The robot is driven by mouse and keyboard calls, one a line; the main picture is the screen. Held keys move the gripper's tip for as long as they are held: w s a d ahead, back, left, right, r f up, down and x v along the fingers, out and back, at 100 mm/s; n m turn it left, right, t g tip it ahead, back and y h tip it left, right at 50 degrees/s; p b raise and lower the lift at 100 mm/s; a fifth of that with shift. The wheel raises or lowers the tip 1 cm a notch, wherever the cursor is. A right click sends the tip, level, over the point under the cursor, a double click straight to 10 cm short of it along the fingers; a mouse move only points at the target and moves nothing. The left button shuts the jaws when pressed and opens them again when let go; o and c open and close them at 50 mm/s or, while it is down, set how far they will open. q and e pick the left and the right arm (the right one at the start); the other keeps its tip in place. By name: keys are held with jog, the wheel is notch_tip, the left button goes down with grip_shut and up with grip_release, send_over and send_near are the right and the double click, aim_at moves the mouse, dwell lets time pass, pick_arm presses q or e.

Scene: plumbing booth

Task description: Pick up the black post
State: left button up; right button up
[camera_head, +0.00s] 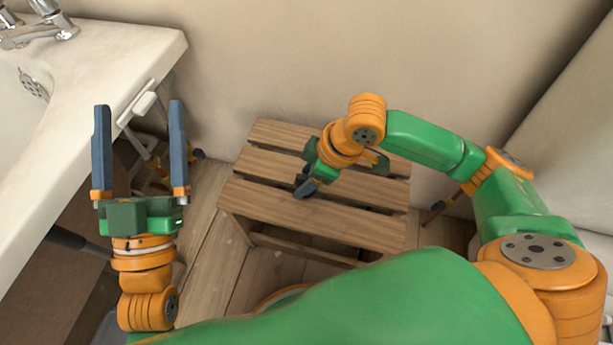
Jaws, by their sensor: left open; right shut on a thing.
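My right gripper (305,186) is over the left part of the slatted wooden stool (285,208), pointing down. It is shut on a small dark thing at its fingertips, seemingly the black post. The fingers and the thing are both dark and overlap, so its full shape and whether it touches the stool cannot be told. My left gripper (139,107) is open and empty at the left, its two blue-grey fingers wide apart and pointing up in the picture, beside the sink edge.
A white sink (120,55) with a chrome faucet (40,25) fills the upper left. Pipes and valves (155,165) show under its edge, near my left gripper. The stool stands on a wooden floor (215,250) against a beige wall (290,60). Its visible slats are mostly clear.

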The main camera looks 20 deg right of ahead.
notch_tip(320, 180, up, 2)
jog(key=shift+r+p, duration=0.1)
jog(key=shift+p, duration=0.45)
pick_arm(q)
notch_tip(320, 180, down, 17)
jog(key=a+n+g+y+p, duration=0.15)
jog(key=g+y, duration=0.25)
jog(key=g, duration=0.6)
pick_arm(e)
notch_tip(320, 180, up, 2)
jog(key=shift+r, duration=0.2)
jog(key=shift+r+p, duration=0.6)
jog(key=shift+r, duration=0.2)
pick_arm(q)
jog(key=s+a+f+g+y+p, duration=0.1)
jog(key=s+a+f+g, duration=0.3)
jog(key=s+f+g, duration=0.6)
jog(key=s+f+y, duration=0.1)
jog(key=s, duration=0.1)
jog(key=shift+s+a+f, duration=0.2)
jog(key=shift+s+a, duration=0.15)
pick_arm(e)
notch_tip(320, 180, up, 3)
jog(key=shift+f, duration=0.15)
